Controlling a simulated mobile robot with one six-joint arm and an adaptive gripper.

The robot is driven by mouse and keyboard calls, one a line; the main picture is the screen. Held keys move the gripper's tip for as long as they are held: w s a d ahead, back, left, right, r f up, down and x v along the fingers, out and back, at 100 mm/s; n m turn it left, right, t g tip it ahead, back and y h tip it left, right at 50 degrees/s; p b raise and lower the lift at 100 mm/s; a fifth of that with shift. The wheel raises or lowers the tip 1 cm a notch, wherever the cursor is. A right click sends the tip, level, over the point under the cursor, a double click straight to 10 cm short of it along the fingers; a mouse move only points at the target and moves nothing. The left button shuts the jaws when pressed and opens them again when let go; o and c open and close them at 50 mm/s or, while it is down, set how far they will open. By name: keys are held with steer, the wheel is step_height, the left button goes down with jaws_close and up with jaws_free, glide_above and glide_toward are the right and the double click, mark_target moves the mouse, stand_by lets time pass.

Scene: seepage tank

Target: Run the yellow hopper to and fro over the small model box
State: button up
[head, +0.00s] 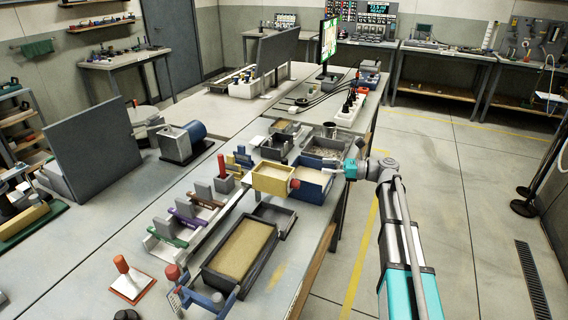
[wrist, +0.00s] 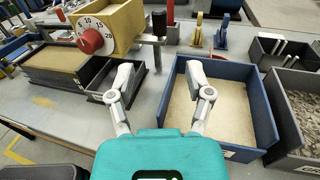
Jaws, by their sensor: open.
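The yellow hopper (head: 270,180) sits by the rail behind the boxes in the head view. In the wrist view the hopper (wrist: 122,22) is at upper left, with a numbered dial and red knob (wrist: 90,42) facing me. A small dark box (wrist: 128,97) stands below it, beside a longer dark box of sand (wrist: 55,88); I cannot tell for sure that the small one is the model box. My gripper (wrist: 160,72) is open and empty, its fingers spread above the table edge. In the head view my gripper (head: 349,170) is beside the blue box, right of the hopper.
A blue box of sand (wrist: 264,112) lies just beyond my right finger. A dark box of gravel (wrist: 287,120) stands right of it. Small coloured stands (head: 188,213) line the rail at left.

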mark_target(285, 162)
steer(key=a, duration=0.9)
steer(key=w+a, duration=0.1)
steer(key=a, duration=0.3)
steer(key=shift+w+a, duration=0.1)
steer(key=shift+a, duration=0.2)
jaws_close()
